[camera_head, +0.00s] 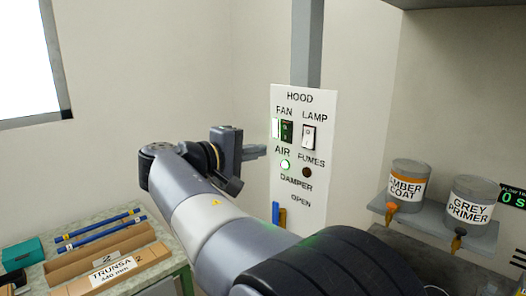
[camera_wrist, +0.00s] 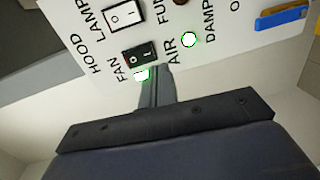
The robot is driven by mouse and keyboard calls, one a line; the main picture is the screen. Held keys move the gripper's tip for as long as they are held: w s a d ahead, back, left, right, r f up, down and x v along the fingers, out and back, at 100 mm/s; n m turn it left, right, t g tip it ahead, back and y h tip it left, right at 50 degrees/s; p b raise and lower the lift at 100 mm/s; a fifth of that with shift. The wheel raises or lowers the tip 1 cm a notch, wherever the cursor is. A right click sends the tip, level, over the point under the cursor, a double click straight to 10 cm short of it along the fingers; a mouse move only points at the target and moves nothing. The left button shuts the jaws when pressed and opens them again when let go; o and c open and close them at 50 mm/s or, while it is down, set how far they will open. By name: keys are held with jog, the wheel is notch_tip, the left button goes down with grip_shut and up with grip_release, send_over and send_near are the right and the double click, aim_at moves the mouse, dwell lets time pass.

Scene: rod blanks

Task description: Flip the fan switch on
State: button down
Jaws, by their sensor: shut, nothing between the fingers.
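The fan switch (camera_head: 286,131) is a dark rocker under the word FAN on the white hood panel (camera_head: 290,235). In the wrist view the fan switch (camera_wrist: 139,54) shows its marks, and a bright white-green light (camera_wrist: 142,75) glows beside it. That light also shows left of the switch in the head view (camera_head: 275,128). My gripper (camera_head: 262,151) is shut and empty, its tips just left of the panel, below the switch's level. In the wrist view my gripper (camera_wrist: 160,72) ends close to the switch; I cannot tell whether it touches the panel.
The white lamp switch (camera_head: 308,138) is right of the fan switch. Below are a lit green AIR light (camera_head: 285,165), a dark FUMES light (camera_head: 306,172) and a blue damper handle (camera_head: 276,212). Paint cans (camera_head: 408,184) stand on a shelf at right. A bench (camera_head: 180,262) holds rods at left.

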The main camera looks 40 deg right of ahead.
jog(key=a+b, duration=0.1)
jog(key=a, duration=0.6)
jog(key=shift+s+a+f+b, duration=0.2)
jog(key=shift+s+f+b, duration=0.05)
jog(key=shift+f+b, duration=0.1)
jog(key=shift+d, duration=0.1)
